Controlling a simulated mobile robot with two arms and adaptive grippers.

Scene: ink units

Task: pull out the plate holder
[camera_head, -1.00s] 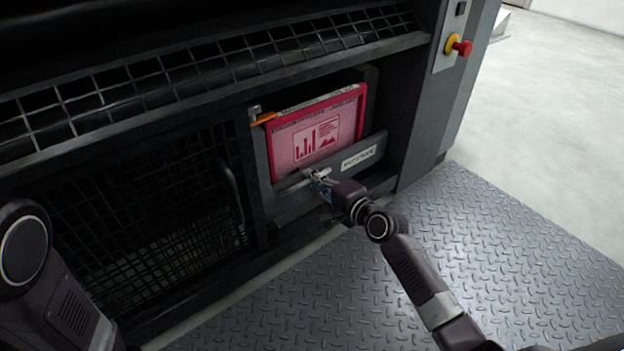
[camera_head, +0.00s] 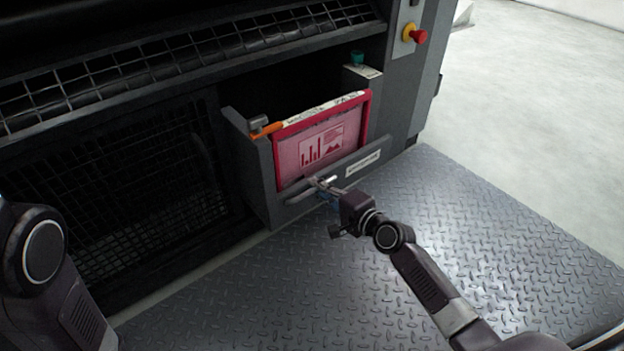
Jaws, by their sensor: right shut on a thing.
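The plate holder (camera_head: 259,171) is a grey, drawer-like box with a labelled front, standing out from the machine's opening over the metal floor. A pink-red plate (camera_head: 292,178) with a printed chart stands upright in it. An orange item and a white strip show along its top. My right gripper (camera_head: 321,187) is shut on the bar handle (camera_head: 296,198) at the holder's front; its fingertips are small in the picture. My left arm shows at the lower left, but its gripper is out of view.
The dark machine has a mesh door (camera_head: 120,200) left of the holder and a grille above. A red emergency button (camera_head: 419,37) sits on the panel at upper right. The diamond-plate floor (camera_head: 480,230) in front and to the right is clear.

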